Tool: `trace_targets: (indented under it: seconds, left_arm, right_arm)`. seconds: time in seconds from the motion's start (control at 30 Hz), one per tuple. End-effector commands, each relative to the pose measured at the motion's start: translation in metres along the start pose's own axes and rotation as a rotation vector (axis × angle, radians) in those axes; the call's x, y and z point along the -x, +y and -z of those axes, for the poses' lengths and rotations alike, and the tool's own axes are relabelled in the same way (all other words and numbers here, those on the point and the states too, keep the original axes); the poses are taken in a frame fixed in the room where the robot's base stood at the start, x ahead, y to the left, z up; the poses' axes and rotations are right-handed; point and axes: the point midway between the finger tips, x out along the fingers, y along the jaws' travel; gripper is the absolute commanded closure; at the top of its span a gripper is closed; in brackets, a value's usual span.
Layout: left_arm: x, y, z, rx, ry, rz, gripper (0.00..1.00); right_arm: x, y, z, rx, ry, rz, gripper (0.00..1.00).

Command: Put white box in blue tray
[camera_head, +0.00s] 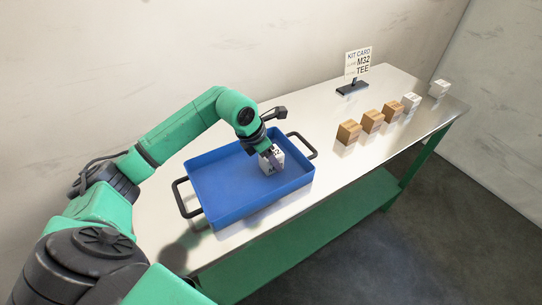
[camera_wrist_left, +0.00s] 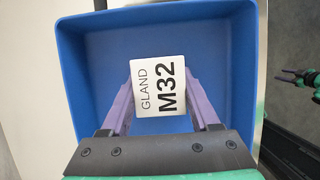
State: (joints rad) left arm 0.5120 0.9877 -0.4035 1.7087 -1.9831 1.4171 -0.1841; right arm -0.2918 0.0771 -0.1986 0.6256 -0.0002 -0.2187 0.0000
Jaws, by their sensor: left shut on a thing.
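A white box (camera_head: 268,167) printed "GLAND M32" is between the fingers of my left gripper (camera_head: 270,154), which is shut on it. The box shows over the right part of the blue tray (camera_head: 206,204), inside its rim. I cannot tell whether it touches the tray floor. In the left wrist view the white box (camera_wrist_left: 147,88) sits between the purple fingers of my left gripper (camera_wrist_left: 160,98), with the blue tray (camera_wrist_left: 215,45) around it. My right gripper (camera_wrist_left: 290,76) shows small at the right edge of that view; its opening is unclear.
The tray has black handles (camera_head: 182,199) at its ends and otherwise looks empty. A kit card (camera_head: 358,62) reading "M32 TEE" stands at the back. Brown boxes (camera_head: 371,122) and white boxes (camera_head: 410,103) line the right part of the metal table (camera_head: 325,163).

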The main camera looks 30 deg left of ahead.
Motion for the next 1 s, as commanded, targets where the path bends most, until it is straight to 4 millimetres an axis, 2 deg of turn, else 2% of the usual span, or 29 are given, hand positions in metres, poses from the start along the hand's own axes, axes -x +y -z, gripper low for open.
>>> trace_targets:
  seconds: [0.27, 0.3, 0.33, 0.37, 0.63, 0.77, 0.87, 1.0]
  left_arm:
    - [-0.003, 0.0, 0.001, 0.0, -0.002, -0.001, 0.99]
    - [-0.002, 0.0, 0.001, 0.0, -0.002, -0.001, 0.27]
    - [-0.002, 0.0, 0.0, 0.0, -0.001, -0.001, 0.15]
    - [-0.002, 0.0, 0.0, 0.0, -0.001, -0.001, 0.08]
    - [-0.001, 0.0, 0.0, 0.0, -0.001, 0.0, 0.08]
    - [0.006, 0.001, 0.0, -0.001, -0.002, -0.003, 0.08]
    - [0.026, 0.002, 0.0, -0.003, -0.003, -0.006, 0.08]
    - [0.066, 0.002, 0.0, -0.002, -0.004, -0.007, 0.08]
  right_arm:
    - [-0.004, -0.004, -0.009, 0.001, -0.013, 0.006, 0.5]
    - [-0.003, -0.004, -0.009, 0.001, -0.014, 0.006, 0.5]
    - [-0.002, -0.004, -0.009, 0.001, -0.014, 0.006, 0.5]
    - [-0.002, -0.004, -0.009, 0.001, -0.014, 0.006, 0.5]
    - [-0.001, -0.001, -0.01, 0.003, -0.016, 0.002, 0.5]
    - [-0.003, 0.0, -0.01, 0.003, -0.017, 0.0, 0.5]
    - [-0.008, 0.001, -0.011, 0.003, -0.018, -0.001, 0.5]
    - [-0.016, 0.001, -0.012, 0.003, -0.018, -0.002, 0.5]
